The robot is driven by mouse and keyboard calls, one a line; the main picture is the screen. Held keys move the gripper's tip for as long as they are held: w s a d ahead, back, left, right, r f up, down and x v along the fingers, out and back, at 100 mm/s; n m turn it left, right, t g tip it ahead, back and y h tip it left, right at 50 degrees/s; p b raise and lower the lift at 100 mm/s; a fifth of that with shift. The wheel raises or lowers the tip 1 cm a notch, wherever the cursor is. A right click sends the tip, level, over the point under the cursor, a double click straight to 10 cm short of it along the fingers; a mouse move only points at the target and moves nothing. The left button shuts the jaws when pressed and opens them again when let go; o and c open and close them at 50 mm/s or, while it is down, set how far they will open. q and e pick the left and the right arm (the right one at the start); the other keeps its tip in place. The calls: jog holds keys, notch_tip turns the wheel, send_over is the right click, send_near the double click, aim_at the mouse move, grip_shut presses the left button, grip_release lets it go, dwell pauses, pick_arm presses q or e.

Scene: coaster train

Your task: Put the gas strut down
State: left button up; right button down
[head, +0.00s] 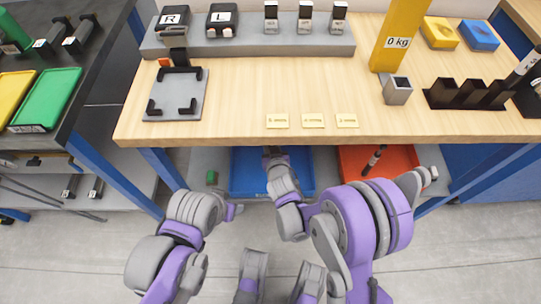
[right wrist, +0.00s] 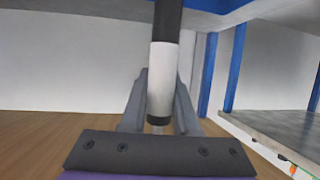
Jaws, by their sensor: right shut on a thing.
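The gas strut (right wrist: 164,75) stands upright in the right wrist view, with a black upper body and a white band. My right gripper (right wrist: 158,105) is shut on its lower part. In the head view my right gripper (head: 271,153) is at the workbench's front edge, above the blue bin (head: 240,180); the held strut cannot be made out there. My left gripper (head: 232,210) is low, left of the blue bin; its fingers are too small to read. A similar dark rod (head: 376,157) leans in the red bin (head: 402,160).
The wooden workbench (head: 230,90) carries a grey plate with black corners (head: 176,95), a yellow 0 kg post (head: 398,35), a grey square holder (head: 397,90) and a black notched rack (head: 465,95). Another rod (head: 525,65) is at its right. The bench's middle is mostly clear.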

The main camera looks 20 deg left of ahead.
notch_tip(320, 180, down, 6)
jog(key=b, duration=0.1)
jog(key=shift+b, duration=0.3)
jog(key=shift+f, duration=0.2)
jog(key=c, duration=0.7)
grip_release()
jog(key=shift+o, duration=0.2)
jog(key=b+v, duration=0.1)
jog(key=v, duration=1.1)
jog(key=shift+r, duration=0.2)
